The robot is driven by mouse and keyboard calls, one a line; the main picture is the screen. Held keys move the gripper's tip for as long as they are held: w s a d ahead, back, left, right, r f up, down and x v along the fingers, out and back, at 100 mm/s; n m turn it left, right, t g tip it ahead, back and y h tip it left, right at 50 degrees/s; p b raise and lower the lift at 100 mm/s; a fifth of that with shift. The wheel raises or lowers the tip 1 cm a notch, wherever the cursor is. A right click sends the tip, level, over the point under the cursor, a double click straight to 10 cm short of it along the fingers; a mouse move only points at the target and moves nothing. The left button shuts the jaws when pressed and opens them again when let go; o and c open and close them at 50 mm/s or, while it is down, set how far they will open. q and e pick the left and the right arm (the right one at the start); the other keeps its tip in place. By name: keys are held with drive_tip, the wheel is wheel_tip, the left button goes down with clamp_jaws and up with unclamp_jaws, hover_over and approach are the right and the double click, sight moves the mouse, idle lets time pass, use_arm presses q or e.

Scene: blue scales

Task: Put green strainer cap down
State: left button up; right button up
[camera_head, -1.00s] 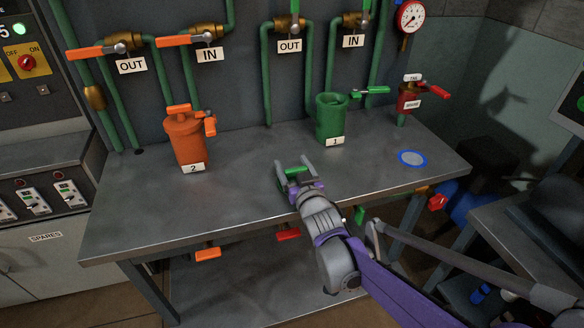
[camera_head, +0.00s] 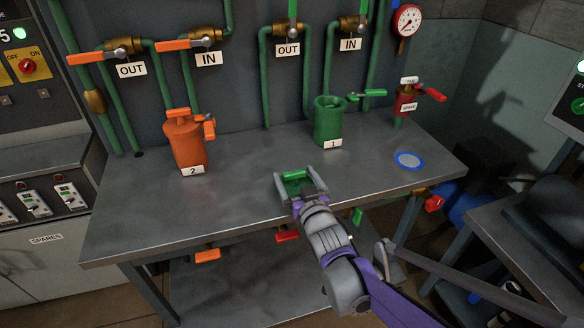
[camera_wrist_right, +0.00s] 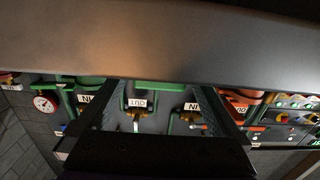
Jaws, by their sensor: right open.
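The green strainer cap (camera_head: 295,187) is on or just above the metal bench near its front edge, between the fingers of my right gripper (camera_head: 294,174). The fingers are open, one on each side of the cap. In the right wrist view the cap's green edge (camera_wrist_right: 160,86) shows between the two dark fingers. The exact contact under the cap is hidden. The green strainer body 1 (camera_head: 328,122) stands open-topped at the back of the bench. My left gripper is not in view.
The orange strainer 2 (camera_head: 185,142) stands at the left on the bench (camera_head: 240,190). A blue-rimmed disc (camera_head: 409,160) lies at the right. A red spare valve (camera_head: 408,98) is behind it. Green pipes line the wall.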

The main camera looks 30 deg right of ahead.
drive_tip(key=p+v, duration=0.1)
drive_tip(key=v, duration=0.7)
drive_tip(key=shift+p, duration=0.3)
drive_tip(key=shift+s+d, duration=0.1)
